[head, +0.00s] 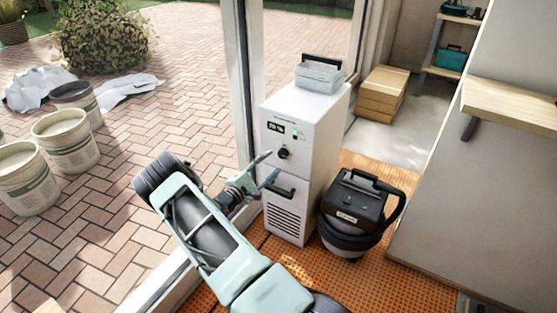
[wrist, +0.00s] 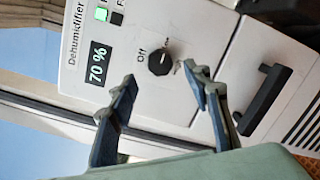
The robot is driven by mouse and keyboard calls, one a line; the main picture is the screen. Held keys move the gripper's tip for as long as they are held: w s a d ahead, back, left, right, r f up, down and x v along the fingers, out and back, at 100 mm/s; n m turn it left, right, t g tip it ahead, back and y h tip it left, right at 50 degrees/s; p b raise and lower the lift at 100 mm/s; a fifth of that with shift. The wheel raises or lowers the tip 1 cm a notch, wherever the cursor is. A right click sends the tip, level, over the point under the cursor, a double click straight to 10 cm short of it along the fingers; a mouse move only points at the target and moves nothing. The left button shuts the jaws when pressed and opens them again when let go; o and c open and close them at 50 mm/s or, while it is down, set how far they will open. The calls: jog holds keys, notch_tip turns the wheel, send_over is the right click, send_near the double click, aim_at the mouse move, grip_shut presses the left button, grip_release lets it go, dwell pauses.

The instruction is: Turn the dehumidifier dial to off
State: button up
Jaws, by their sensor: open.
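The white dehumidifier (head: 297,185) stands upright in the doorway area. Its round black dial (head: 284,153) sits on the upper front panel, and the dial also shows in the wrist view (wrist: 161,60), with the word "Off" printed to its left. I cannot tell for certain where the dial points. The display (wrist: 97,62) reads 70 %, and a small green light (wrist: 101,14) is lit near it. My gripper (head: 268,168) is open and empty in front of the panel. In the wrist view its fingertips (wrist: 159,76) are spread to either side of the dial, apparently short of it.
A black handle (wrist: 264,100) is below the dial. A black vacuum (head: 352,215) stands close on the right, and a grey case (head: 319,76) lies on top of the dehumidifier. The door frame (head: 240,85) is close on the left. Buckets (head: 65,140) stand outside on paving.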

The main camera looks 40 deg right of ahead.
aim_at(281, 155)
jog(key=b+x, duration=0.1)
jog(key=x, duration=0.4)
jog(key=shift+w+d, duration=0.1)
jog(key=shift+d, duration=0.1)
jog(key=c, duration=1.2)
jog(key=shift+o, duration=0.2)
